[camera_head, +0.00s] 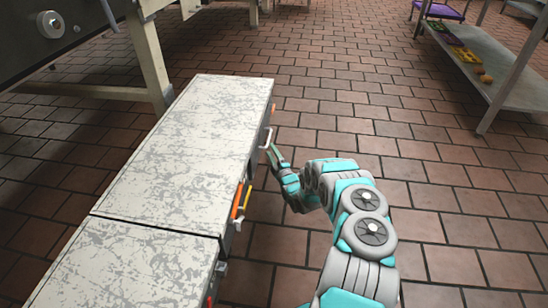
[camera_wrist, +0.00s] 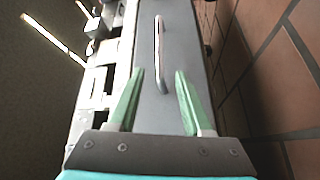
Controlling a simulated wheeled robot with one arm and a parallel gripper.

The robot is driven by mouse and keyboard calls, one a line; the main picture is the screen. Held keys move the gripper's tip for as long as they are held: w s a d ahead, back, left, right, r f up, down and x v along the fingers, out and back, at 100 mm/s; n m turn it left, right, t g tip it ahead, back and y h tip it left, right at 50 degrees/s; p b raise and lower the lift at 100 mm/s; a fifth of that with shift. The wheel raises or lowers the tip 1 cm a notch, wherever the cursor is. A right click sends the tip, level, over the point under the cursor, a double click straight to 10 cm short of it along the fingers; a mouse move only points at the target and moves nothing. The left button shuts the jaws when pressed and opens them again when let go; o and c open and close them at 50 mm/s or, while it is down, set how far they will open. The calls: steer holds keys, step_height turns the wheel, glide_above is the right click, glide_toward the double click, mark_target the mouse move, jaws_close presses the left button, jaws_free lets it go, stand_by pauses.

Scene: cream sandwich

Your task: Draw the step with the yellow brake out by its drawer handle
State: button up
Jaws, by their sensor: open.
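The long step (camera_head: 185,140) has a scuffed white top and stands at the left in the head view. A yellow lever (camera_head: 246,200), which looks like the yellow brake, is on its right side near its near end. A pale drawer handle (camera_head: 267,136) sits farther along that side. My gripper (camera_head: 273,151) is beside this handle. In the wrist view the handle (camera_wrist: 160,50) is a light bar on a grey front panel (camera_wrist: 179,40). The open green fingers of my gripper (camera_wrist: 160,72) lie either side of the handle's lower end. Contact cannot be told.
An orange lever (camera_head: 237,202) is beside the yellow one, and another orange part (camera_head: 273,110) is farther along. A second scuffed step (camera_head: 130,266) adjoins at the near end. A metal shelf (camera_head: 490,70) stands at the upper right. Brick floor (camera_head: 440,190) on the right is clear.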

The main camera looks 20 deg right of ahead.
mark_target(267, 145)
steer(key=shift+w+r, duration=0.15)
steer(key=shift+w, duration=1.1)
steer(key=shift+w+r, duration=0.1)
steer(key=shift+w, duration=1.15)
jaws_close()
